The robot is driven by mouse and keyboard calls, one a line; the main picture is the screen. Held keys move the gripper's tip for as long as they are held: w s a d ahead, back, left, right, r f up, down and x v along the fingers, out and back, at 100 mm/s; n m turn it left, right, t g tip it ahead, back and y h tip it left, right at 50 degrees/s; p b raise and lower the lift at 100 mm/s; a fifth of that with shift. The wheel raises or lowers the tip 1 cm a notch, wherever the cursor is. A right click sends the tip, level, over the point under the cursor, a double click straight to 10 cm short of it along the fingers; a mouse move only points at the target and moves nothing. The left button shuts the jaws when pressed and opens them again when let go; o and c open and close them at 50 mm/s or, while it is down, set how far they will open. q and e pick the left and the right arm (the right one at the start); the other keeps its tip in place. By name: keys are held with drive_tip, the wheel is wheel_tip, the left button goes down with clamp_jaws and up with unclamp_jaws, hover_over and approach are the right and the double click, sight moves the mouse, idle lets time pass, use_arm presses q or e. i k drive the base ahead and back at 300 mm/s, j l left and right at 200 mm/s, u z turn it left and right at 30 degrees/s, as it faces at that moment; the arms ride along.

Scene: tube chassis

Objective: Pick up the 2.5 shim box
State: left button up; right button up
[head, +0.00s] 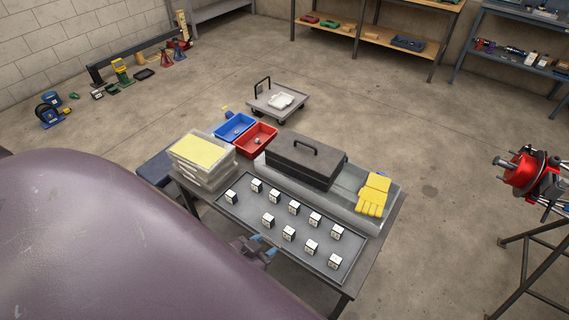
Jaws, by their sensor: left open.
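Several small white shim boxes with dark sides stand in two rows in a grey tray (227,210) on the table. One of these shim boxes (289,233) stands in the front row and another shim box (294,207) in the back row. Their labels are too small to read, so I cannot tell which is the 2.5 box. My left gripper (264,246), with blue fingertips, is open and empty at the tray's front edge, close to the front row. I cannot tell its height above the tray. My right gripper is not in view.
Behind the tray are a dark toolbox (305,163), yellow gloves (373,195), a red bin (256,138), a blue bin (235,126) and stacked clear cases (203,158) with a yellow top. My large purple arm link fills the lower left. A red machine (522,172) stands at right.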

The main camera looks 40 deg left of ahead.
sight(311, 247)
drive_tip(key=l+u, duration=0.1)
drive_tip(key=u, duration=0.25)
drive_tip(key=l+u, duration=0.1)
drive_tip(key=u, duration=0.25)
drive_tip(key=i+l+u, duration=0.1)
drive_tip(key=u, duration=0.25)
drive_tip(key=j+z, duration=0.25)
drive_tip(key=z, duration=0.25)
drive_tip(key=j+z, duration=0.2)
drive_tip(key=z, duration=0.25)
drive_tip(key=k+j+z, duration=0.1)
drive_tip(key=j+z, duration=0.15)
drive_tip(key=j, duration=0.2)
drive_tip(key=k+j+z, duration=0.2)
drive_tip(key=j, duration=0.2)
drive_tip(key=k+j+z, duration=0.1)
drive_tip(key=j, duration=0.3)
drive_tip(key=k+j+z, duration=0.1)
drive_tip(key=j, duration=0.3)
drive_tip(key=k+j, duration=0.25)
drive_tip(key=j, duration=0.2)
drive_tip(key=k+j, duration=0.2)
drive_tip(key=j, duration=0.2)
drive_tip(key=k+j, duration=0.25)
drive_tip(key=j, duration=0.2)
